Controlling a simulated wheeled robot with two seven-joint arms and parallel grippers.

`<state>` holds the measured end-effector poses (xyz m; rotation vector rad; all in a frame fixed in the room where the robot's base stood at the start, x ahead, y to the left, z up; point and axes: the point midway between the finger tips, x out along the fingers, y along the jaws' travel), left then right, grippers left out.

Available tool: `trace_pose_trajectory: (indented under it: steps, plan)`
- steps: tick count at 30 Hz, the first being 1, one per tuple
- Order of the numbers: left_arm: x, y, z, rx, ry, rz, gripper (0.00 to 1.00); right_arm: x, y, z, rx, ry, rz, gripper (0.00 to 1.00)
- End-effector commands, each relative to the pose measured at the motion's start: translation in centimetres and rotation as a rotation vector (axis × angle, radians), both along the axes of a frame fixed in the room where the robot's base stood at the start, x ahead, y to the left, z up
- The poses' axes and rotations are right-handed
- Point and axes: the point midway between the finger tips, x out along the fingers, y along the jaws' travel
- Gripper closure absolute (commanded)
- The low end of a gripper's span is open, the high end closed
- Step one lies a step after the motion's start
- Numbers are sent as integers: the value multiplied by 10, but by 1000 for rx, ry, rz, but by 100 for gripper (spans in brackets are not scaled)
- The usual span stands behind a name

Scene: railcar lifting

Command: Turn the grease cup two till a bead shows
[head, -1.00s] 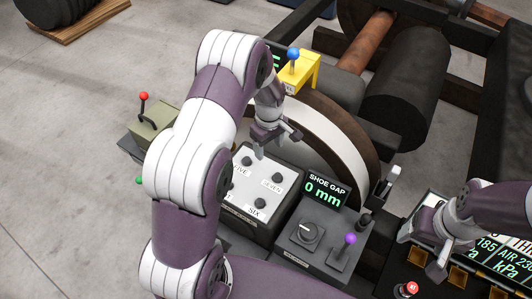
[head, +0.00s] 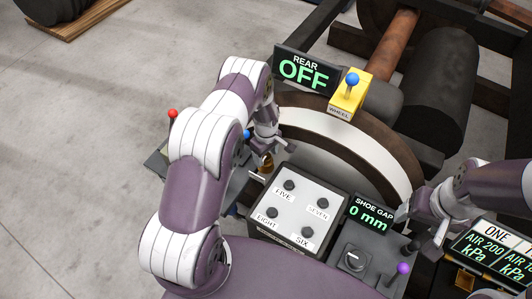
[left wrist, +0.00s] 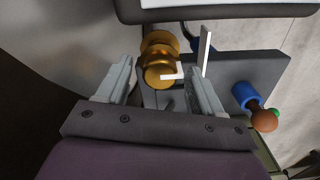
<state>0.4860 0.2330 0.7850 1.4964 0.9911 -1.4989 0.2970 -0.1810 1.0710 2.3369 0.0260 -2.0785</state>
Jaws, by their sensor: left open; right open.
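A brass grease cup (left wrist: 160,58) with a rounded, ridged body stands between the fingers of my open left gripper (left wrist: 163,82) in the left wrist view, with gaps at both sides. My right gripper (head: 424,236) is open and empty beside the dark gauge panel at the right.
A white-topped button box (head: 298,210) and a shoe gap panel (head: 366,240) stand in front of the large wheel (head: 350,140). A yellow box with a blue-knobbed lever (head: 348,95) and a REAR OFF display (head: 305,73) are behind. A brown-knobbed blue part (left wrist: 255,108) is right of the cup.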

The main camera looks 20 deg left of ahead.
Motion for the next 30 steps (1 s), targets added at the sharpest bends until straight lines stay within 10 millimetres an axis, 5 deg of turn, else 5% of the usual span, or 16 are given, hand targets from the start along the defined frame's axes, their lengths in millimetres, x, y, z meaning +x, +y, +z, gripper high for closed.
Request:
trace_pose_trajectory:
  steps: [3,8,20,30]
  plan:
    - [0,0,0,0,0,0,40,0,0,0,0,0,0,27]
    - [0,0,1,0,0,0,89,0,0,0,0,0,0,27]
    - [0,0,0,-1,1,-51,89,0,0,-4,0,0,0,27]
    - [-1,0,-2,-1,1,-300,89,0,0,-20,0,0,0,27]
